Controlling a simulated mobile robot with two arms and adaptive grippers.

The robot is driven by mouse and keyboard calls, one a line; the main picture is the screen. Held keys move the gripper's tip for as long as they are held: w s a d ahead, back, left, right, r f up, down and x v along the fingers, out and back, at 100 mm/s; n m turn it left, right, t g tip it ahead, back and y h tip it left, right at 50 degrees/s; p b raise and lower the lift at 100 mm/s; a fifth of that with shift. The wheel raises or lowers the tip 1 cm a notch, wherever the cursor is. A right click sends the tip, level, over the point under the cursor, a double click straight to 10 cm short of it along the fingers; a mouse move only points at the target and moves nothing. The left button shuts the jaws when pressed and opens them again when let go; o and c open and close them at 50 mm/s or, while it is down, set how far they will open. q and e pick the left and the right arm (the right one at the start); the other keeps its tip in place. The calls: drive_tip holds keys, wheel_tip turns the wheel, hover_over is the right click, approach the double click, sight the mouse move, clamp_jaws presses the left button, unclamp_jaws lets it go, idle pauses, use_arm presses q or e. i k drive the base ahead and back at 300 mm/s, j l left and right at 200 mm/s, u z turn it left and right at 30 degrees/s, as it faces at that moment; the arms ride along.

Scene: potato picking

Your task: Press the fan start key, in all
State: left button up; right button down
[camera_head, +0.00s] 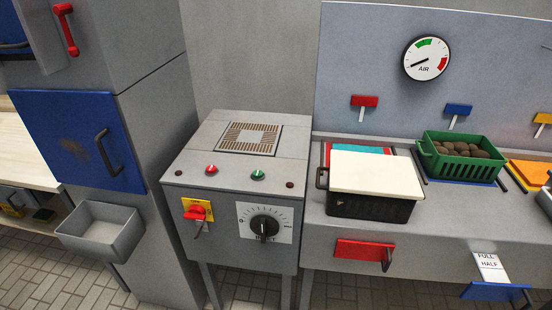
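A grey machine box (195,160) stands in the middle of the head view, with a brown slatted grille (250,138) on its top. Along its upper front edge are a red button (211,170), a green button (257,174) and two small dark red lamps or buttons at the ends. I cannot read which of these is the fan start key. Below them are a red rotary switch (195,213) on a yellow plate and a black dial (264,227) on a white scale. Neither of my grippers shows in this view.
Right of the machine, a bench holds a black crate (370,207) with a white lid and a green crate (460,166) of potatoes. A round AIR gauge (426,58) is on the panel behind. A grey tray (101,231) juts out from the cabinet at left.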

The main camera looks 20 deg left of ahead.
sight(256, 174)
drive_tip(key=i+j, duration=0.15)
drive_tip(key=j, duration=0.2)
drive_tip(key=i+j+z, duration=0.1)
drive_tip(key=j, duration=0.25)
drive_tip(key=i+j, duration=0.15)
drive_tip(key=j, duration=0.2)
drive_tip(key=i+j+z, duration=0.1)
drive_tip(key=j, duration=0.25)
drive_tip(key=i+j, duration=0.1)
drive_tip(key=j, duration=0.25)
